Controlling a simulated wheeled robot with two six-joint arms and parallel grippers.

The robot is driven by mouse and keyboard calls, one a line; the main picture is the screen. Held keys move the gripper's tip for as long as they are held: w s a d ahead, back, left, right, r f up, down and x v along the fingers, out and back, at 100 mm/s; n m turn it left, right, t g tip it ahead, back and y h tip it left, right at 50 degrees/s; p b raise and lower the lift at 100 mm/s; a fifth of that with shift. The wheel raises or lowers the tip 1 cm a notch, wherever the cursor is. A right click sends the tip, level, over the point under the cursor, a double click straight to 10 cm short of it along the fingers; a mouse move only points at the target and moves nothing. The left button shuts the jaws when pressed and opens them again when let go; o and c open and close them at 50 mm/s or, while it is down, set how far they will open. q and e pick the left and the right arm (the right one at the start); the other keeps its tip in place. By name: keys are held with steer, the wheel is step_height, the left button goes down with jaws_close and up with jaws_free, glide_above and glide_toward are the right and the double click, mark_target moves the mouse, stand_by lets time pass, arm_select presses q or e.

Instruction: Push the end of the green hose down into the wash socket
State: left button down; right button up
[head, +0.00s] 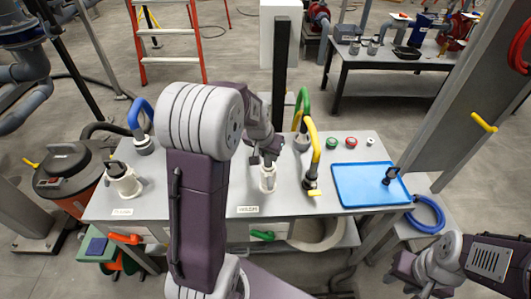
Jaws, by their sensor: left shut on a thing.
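The green hose (304,100) arches up at the back middle of the bench, beside the yellow hose (316,142). My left gripper (267,161) points down just above a pale upright socket (268,182) in the middle of the bench, which I take as the wash socket. It is shut on the green hose's end, which the fingers mostly hide. I cannot tell how deep the end sits in the socket. My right gripper (402,274) hangs low at the right, away from the bench; its fingers are too unclear to read.
A second pale socket (122,182) and a blue hose (141,112) stand at left. The yellow hose comes down close right of the middle socket. A blue tray (352,190) holds a dark fitting (390,176). A dark post (281,75) rises behind the bench.

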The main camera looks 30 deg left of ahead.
arm_select(q)
steer(key=c, duration=1.1)
jaws_free()
steer(key=shift+o, duration=0.2)
steer(key=p+v, duration=0.1)
steer(key=v, duration=0.8)
steer(key=shift+a, duration=0.15)
